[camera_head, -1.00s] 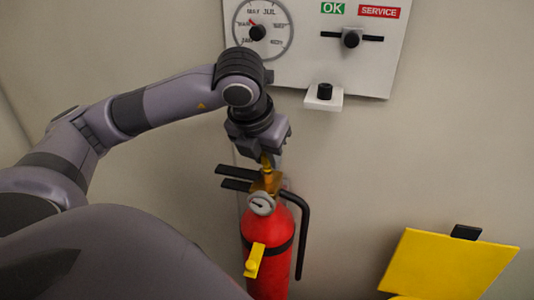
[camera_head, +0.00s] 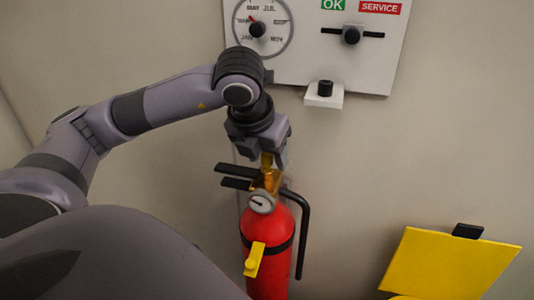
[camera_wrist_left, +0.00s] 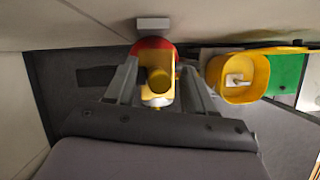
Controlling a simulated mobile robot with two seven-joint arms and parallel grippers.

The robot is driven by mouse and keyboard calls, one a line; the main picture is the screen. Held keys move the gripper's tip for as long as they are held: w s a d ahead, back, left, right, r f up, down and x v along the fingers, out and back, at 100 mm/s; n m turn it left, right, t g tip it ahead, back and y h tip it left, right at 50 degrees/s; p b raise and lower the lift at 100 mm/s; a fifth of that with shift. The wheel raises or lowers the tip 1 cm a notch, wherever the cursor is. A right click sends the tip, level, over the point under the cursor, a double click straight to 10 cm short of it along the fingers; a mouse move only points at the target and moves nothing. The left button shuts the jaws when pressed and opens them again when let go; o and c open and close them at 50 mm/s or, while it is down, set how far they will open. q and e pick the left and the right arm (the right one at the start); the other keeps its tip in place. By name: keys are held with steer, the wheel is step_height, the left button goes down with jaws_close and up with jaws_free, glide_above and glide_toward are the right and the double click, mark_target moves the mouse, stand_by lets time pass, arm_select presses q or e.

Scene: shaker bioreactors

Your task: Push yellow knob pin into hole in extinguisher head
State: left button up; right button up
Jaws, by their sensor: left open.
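The red fire extinguisher (camera_head: 268,228) stands upright near the wall. Its brass head (camera_head: 270,180) carries a gauge (camera_head: 262,202) and two black levers (camera_head: 236,176). The yellow knob pin (camera_head: 267,160) is at the top of the head, just under my left gripper (camera_head: 270,157). In the left wrist view, the round knob (camera_wrist_left: 159,80) is between the fingers of my left gripper (camera_wrist_left: 158,74), with gaps at both sides. The gripper is open. The hole and the pin's shaft are hidden, so I cannot tell how deep the pin is. My right gripper is out of view.
A black hose (camera_head: 304,235) runs down the extinguisher's right side. A yellow part (camera_head: 254,260) is on its front. A white panel (camera_head: 310,60) with dials and a small shelf (camera_head: 323,100) is on the wall above. A yellow lidded bin (camera_head: 450,265) stands at right.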

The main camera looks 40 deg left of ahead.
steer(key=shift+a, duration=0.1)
arm_select(q)
steer(key=shift+r, duration=0.15)
steer(key=p+v, duration=0.1)
steer(key=v, duration=0.5)
steer(key=shift+s+r, duration=0.25)
steer(key=shift+r, duration=0.15)
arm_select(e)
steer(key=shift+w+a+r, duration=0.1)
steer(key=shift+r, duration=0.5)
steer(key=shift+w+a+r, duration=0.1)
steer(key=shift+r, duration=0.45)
arm_select(q)
steer(key=shift+s+d+f, duration=0.1)
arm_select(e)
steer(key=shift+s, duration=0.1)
